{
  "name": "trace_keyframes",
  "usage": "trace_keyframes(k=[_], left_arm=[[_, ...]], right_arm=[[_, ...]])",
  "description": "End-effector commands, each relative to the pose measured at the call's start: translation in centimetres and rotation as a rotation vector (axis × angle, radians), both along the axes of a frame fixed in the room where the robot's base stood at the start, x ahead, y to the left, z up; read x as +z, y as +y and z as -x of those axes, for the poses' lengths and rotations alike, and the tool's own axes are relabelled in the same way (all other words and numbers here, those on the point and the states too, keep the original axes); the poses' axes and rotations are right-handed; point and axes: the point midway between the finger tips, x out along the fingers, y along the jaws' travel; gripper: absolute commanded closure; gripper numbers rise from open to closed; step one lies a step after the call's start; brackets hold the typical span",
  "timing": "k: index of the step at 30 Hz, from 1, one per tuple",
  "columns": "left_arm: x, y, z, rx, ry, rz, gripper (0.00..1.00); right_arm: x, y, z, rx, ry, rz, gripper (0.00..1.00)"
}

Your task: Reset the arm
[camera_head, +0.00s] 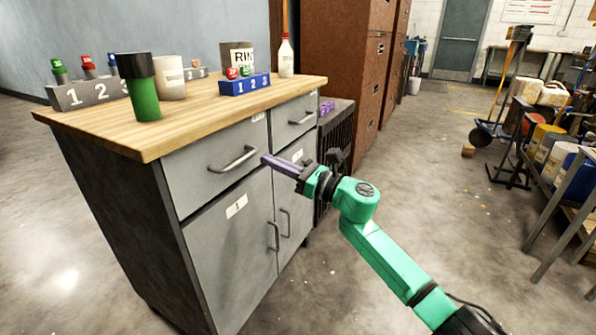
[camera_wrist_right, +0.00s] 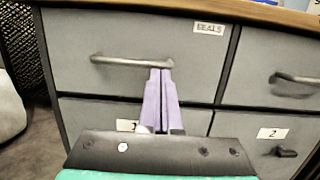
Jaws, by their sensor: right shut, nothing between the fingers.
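My right arm, green with purple fingers, reaches in from the lower right in the head view. My right gripper (camera_head: 268,160) is shut and empty. In that view its tips appear just right of the handle (camera_head: 233,159) of the upper left drawer. In the right wrist view the shut fingers (camera_wrist_right: 160,73) point at the same drawer front (camera_wrist_right: 140,40), their tips overlapping the right end of its handle (camera_wrist_right: 131,61). I cannot tell whether they touch it. The drawer appears closed. My left gripper is not in view.
The grey cabinet has a wooden top (camera_head: 190,110) holding a green bottle with a black cap (camera_head: 144,98), a cream cup (camera_head: 169,77), a grey numbered block (camera_head: 88,93) and a blue numbered block (camera_head: 244,85). A brown cabinet (camera_head: 345,50) stands behind. Open floor lies to the right.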

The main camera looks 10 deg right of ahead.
Motion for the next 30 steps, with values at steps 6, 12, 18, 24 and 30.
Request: trace_keyframes(k=[6, 12, 18, 24, 30], left_arm=[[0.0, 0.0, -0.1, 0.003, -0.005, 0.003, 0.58], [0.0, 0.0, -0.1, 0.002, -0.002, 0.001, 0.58], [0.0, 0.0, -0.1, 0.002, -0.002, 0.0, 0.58], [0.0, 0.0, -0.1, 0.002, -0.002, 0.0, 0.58], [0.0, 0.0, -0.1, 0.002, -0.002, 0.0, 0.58]], right_arm=[[-1.4, -4.3, 3.1, -0.001, 0.005, 0.003, 1.0], [-2.2, -7.5, 5.8, 0.001, 0.005, 0.003, 1.0], [-5.5, -7.2, 7.1, 0.025, 0.207, -0.2, 1.0], [-19.4, -5.2, 12.2, 0.015, 1.124, -1.145, 1.0], [-30.0, -3.5, 19.6, -0.099, 1.742, -1.914, 1.0]])
